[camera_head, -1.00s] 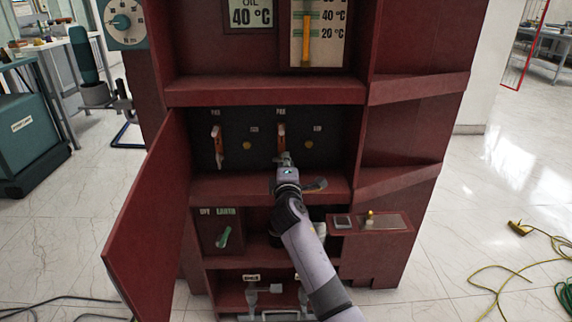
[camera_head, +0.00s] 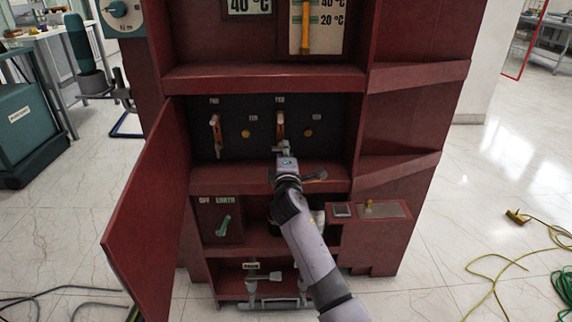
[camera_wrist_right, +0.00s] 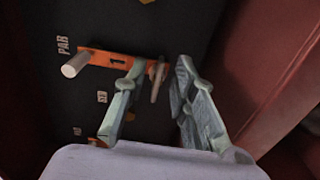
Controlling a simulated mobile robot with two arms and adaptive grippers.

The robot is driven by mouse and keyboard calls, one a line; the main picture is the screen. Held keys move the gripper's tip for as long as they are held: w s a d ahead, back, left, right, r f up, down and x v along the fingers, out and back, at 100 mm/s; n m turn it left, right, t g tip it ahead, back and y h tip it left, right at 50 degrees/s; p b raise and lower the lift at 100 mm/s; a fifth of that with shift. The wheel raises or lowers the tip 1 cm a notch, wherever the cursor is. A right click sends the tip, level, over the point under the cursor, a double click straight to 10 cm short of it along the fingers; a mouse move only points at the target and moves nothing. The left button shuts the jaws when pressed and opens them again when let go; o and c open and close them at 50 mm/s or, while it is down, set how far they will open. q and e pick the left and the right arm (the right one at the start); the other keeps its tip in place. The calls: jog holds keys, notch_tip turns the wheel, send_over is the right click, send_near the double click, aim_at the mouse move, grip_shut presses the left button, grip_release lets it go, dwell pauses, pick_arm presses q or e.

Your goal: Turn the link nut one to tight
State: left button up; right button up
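Two orange link plates show on the dark panel in the cabinet's middle bay, the left link (camera_head: 216,133) and the middle link (camera_head: 280,124). My right gripper (camera_head: 282,148) is at the lower end of the middle link. In the right wrist view an orange link plate (camera_wrist_right: 115,60) has a slot and a pale round post at one end. A small grey nut-like piece (camera_wrist_right: 157,80) stands at its other end. My right gripper (camera_wrist_right: 158,95) is open, its fingers on either side of that piece with gaps visible. Which nut is number one is unclear. My left gripper is not in view.
The red cabinet's open door (camera_head: 150,215) stands to the left of my right arm. A shelf edge (camera_head: 250,180) lies just under the gripper. Yellow knobs (camera_head: 308,133) sit beside the links. A green handle (camera_head: 224,226) is below left. Cables (camera_head: 520,260) lie on the floor right.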

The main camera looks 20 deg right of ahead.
jog(key=v, duration=1.1)
jog(key=shift+s, duration=0.1)
